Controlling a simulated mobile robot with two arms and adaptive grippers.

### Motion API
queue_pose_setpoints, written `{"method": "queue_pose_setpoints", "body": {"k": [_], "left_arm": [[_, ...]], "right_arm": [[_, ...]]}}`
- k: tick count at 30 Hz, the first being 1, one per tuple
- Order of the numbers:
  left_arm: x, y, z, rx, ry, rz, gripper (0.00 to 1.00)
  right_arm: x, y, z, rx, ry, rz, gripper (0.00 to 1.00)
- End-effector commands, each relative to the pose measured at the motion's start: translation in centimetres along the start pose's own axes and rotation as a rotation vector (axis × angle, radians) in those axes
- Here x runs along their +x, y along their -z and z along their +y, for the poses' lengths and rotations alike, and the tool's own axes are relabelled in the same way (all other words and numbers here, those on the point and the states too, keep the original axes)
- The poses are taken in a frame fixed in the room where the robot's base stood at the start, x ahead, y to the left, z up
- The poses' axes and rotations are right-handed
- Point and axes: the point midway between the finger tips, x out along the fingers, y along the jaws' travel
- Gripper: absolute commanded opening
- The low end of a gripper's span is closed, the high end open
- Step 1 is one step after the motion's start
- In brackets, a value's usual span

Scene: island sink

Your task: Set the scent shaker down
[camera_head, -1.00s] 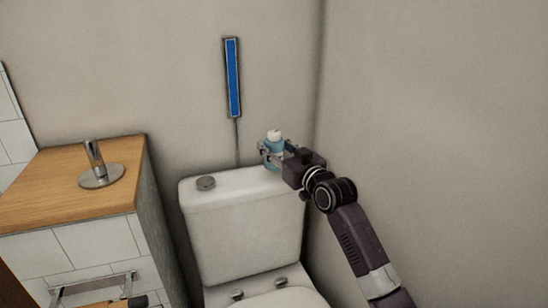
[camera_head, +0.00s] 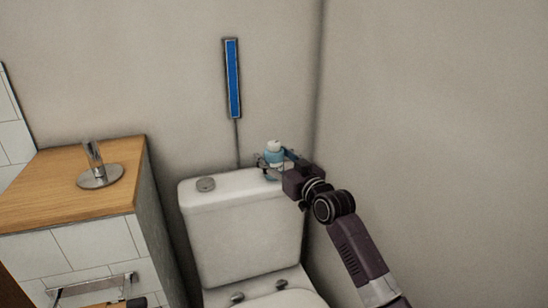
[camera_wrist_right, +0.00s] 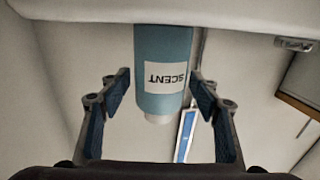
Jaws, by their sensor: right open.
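The scent shaker (camera_head: 273,155), a light blue bottle with a white cap, stands upright at the back right of the white toilet cistern lid (camera_head: 230,189). In the right wrist view, which is upside down, the shaker (camera_wrist_right: 162,72) shows its white SCENT label, and its base meets the cistern lid (camera_wrist_right: 230,14). My right gripper (camera_head: 268,163) is at the shaker. Its two blue-padded fingers (camera_wrist_right: 160,92) are open, one on each side of the bottle, with a visible gap on both sides.
A round flush button (camera_head: 205,184) sits on the lid's left. A wooden counter (camera_head: 60,185) with a metal holder (camera_head: 98,175) stands left of the toilet. A blue framed strip (camera_head: 233,78) hangs on the back wall. The right wall is close beside my right arm.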

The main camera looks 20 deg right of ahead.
Motion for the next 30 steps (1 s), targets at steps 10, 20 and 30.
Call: {"method": "queue_pose_setpoints", "body": {"k": [10, 20, 30], "left_arm": [[1.5, -0.8, 0.0, 0.001, 0.000, -0.008, 0.00], [2.8, -1.8, 0.1, 0.003, -0.002, -0.017, 0.00], [2.9, -1.9, 0.1, 0.003, -0.001, -0.018, 0.00]], "right_arm": [[-3.2, 0.2, 0.0, -0.003, -0.001, -0.002, 0.57], [-7.1, 0.2, 0.0, 0.000, -0.001, 0.000, 0.57], [-7.5, 0.2, 0.0, 0.000, -0.001, 0.000, 0.57]]}}
